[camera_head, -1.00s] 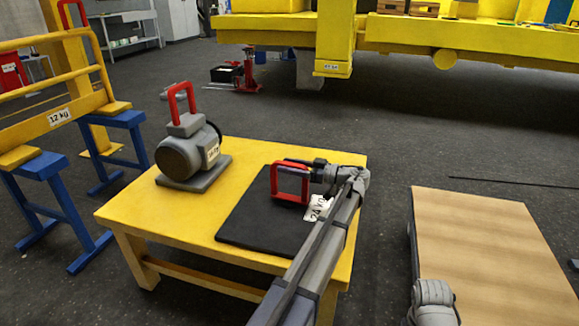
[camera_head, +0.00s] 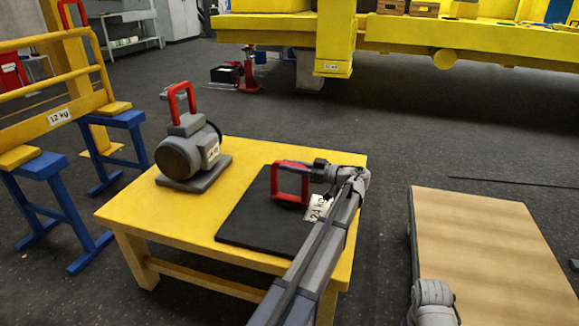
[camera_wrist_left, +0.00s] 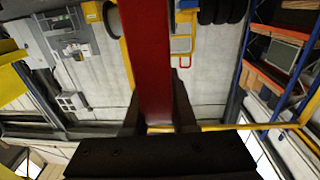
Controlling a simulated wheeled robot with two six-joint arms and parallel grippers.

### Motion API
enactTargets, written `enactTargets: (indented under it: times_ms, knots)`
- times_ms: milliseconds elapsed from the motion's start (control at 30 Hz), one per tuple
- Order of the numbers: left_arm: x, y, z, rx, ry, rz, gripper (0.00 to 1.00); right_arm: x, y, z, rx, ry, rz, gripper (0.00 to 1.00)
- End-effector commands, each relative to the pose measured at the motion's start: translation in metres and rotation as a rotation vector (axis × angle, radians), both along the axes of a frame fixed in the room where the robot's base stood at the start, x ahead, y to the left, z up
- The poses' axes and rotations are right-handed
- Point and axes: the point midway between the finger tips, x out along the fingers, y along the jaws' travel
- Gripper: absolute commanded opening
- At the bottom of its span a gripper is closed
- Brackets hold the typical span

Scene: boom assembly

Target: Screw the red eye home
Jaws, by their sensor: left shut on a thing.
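The red eye (camera_head: 277,187) is a squared loop standing over the black plate (camera_head: 250,222) on the yellow table. A white 24 kg label (camera_head: 316,208) shows beside it. My left gripper (camera_head: 308,170) is shut on the upper part of the red eye, reaching it from the right. In the left wrist view, the red bar of the eye (camera_wrist_left: 152,60) runs between the two dark fingers. The foot of the eye and its thread are not clear to see. My right gripper is not in view.
A grey motor (camera_head: 184,152) with its own red handle stands on the left of the yellow table (camera_head: 130,212). A wood-topped bench (camera_head: 490,240) is at right. Blue trestles (camera_head: 45,195) carry a yellow frame at left. Open floor lies behind the table.

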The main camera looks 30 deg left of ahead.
Motion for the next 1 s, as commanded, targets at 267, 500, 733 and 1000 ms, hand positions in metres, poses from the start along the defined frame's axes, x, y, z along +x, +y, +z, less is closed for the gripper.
enactTargets:
  times_ms: [267,500,733,1000]
  knots:
    - [-0.0048,-0.0006,-0.0001,0.0,0.0,-0.112,0.0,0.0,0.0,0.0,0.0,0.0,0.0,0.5]
    - [-0.0071,-0.0002,-0.0001,0.0,-0.001,-0.32,0.0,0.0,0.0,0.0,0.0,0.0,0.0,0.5]
    - [-0.007,0.0001,-0.0001,-0.001,-0.001,-0.538,0.0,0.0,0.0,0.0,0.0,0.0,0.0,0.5]
    - [-0.0063,0.0008,-0.0001,-0.001,-0.001,-0.793,0.0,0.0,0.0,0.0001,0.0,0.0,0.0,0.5]
